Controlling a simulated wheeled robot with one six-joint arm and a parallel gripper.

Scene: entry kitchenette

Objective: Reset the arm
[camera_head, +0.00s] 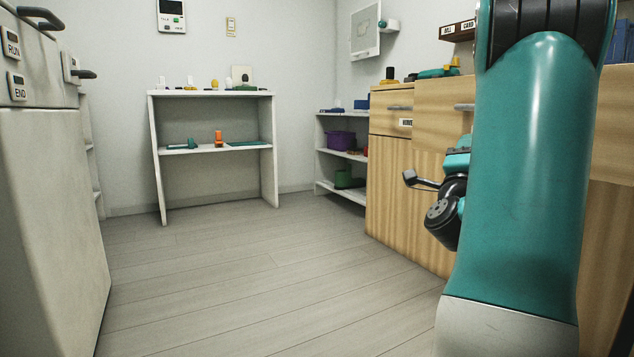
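My arm stands large on the right side of the head view, a teal link over a pale grey base part. Behind it, the teal and black wrist is partly hidden by that link. My gripper (420,181) seems to be the small dark part reaching left from the wrist, in front of the wooden cabinet (395,170). Its fingers are too small and too covered to tell whether they are open or shut. No held object can be made out.
A white shelf table (211,94) with small items stands at the back wall. A low white shelf (340,154) with a purple bin (341,140) stands in the corner. A grey appliance (45,200) with RUN and END labels is on the left. The floor between is clear.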

